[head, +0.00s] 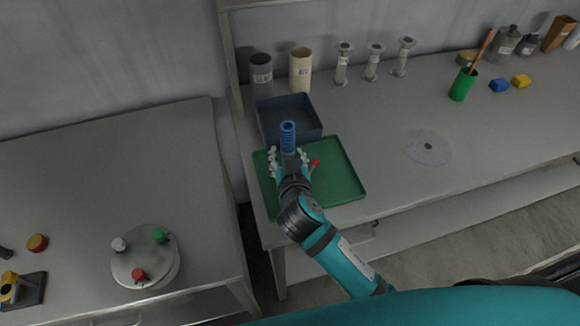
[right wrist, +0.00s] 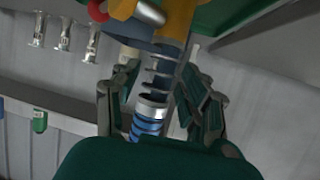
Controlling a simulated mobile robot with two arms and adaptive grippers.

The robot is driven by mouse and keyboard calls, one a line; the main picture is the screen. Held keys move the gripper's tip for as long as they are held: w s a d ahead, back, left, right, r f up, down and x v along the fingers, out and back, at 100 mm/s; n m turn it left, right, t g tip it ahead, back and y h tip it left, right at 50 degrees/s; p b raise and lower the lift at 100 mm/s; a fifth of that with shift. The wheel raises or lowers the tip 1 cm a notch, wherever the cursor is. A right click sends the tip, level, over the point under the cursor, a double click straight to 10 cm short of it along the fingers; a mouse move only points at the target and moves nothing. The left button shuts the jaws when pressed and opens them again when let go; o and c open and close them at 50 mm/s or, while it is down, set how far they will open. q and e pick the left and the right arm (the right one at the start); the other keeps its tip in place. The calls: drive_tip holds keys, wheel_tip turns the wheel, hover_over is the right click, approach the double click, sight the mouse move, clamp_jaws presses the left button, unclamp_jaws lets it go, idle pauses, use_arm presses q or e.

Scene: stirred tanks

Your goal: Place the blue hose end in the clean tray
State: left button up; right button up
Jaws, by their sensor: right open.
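The blue hose end (head: 288,137) is a short ribbed blue cylinder, pointing away just beyond my right gripper (head: 288,157) in the head view. In the right wrist view, a ribbed blue piece (right wrist: 147,127) with a light collar shows between the spread fingers of my right gripper (right wrist: 160,100). The gripper is open; I cannot tell whether a finger touches the hose end. A green tray (head: 345,182) lies under the gripper, and a dark blue-grey deep tray (head: 268,132) stands behind it. No label shows which is the clean tray. My left gripper is not in view.
A small red piece (head: 315,163) shows beside the gripper over the green tray. Two cups, grey (head: 261,70) and cream (head: 300,66), stand behind the deep tray. A round lidded vessel (head: 145,262) is on the left table. The bench around the pale disc (head: 428,147) is clear.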

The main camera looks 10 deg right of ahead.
drive_tip(key=b+v, duration=0.2)
drive_tip(key=v, duration=0.9)
drive_tip(key=shift+s, duration=0.2)
drive_tip(key=s+d+f+n+g+y, duration=0.2)
drive_tip(key=s+d+f+n+g, duration=0.1)
drive_tip(key=s+d+f+g, duration=0.95)
drive_tip(key=s+a+f+t+b, duration=0.1)
drive_tip(key=s+f, duration=0.1)
drive_tip(key=f, duration=1.3)
drive_tip(key=s+a+f, duration=0.1)
drive_tip(key=s+f, duration=0.1)
drive_tip(key=f, duration=1.2)
drive_tip(key=s+d+f, duration=0.3)
drive_tip(key=s+f, duration=1.2)
drive_tip(key=s, duration=0.1)
drive_tip(key=shift+s+f+n+g, duration=0.15)
drive_tip(key=shift+f+n+g, duration=0.1)
drive_tip(key=shift+n+g, duration=0.2)
